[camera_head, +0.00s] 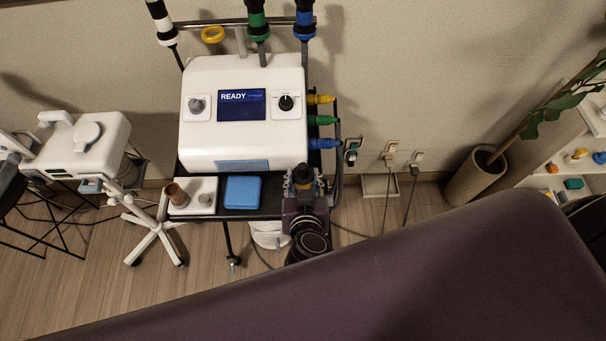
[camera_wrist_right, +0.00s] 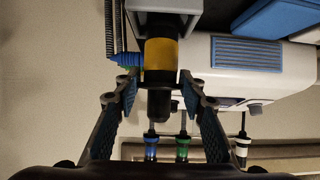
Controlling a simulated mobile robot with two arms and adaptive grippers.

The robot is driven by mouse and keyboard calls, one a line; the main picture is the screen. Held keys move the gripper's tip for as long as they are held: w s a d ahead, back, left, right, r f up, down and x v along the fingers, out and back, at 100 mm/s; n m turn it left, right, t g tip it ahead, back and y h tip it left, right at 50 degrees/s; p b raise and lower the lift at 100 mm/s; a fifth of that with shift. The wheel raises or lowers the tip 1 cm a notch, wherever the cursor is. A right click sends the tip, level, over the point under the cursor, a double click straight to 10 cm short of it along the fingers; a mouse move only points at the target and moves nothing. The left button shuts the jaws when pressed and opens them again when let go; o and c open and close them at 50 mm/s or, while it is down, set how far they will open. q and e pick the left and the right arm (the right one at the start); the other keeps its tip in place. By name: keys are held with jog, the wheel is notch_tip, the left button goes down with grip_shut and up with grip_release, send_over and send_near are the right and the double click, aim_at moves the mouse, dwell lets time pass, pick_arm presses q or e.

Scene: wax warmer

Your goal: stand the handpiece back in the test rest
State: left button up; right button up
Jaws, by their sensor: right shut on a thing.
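My right gripper (camera_head: 303,181) is over the right end of the cart's front shelf, with my dark wrist in front of it. In the right wrist view it (camera_wrist_right: 158,88) is shut on the yellow-banded handpiece (camera_wrist_right: 161,55), whose dark end points toward the bottom of that picture. The fingers lie on both sides of it. A white block (camera_head: 206,190) with a brown cup and a small grey knob sits at the shelf's left; it looks like the test rest, but I cannot be sure. My left gripper is not in view.
The white READY unit (camera_head: 245,135) stands behind the shelf. A blue box (camera_head: 242,192) lies between the white block and my gripper. White, green (camera_head: 257,20) and blue handpieces and an empty yellow ring (camera_head: 212,34) are on the rail. A purple couch (camera_head: 420,270) fills the front.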

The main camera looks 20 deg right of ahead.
jog(key=shift+f, duration=0.7)
jog(key=o, duration=1.5)
jog(key=shift+s, duration=0.1)
jog(key=shift+v, duration=3.95)
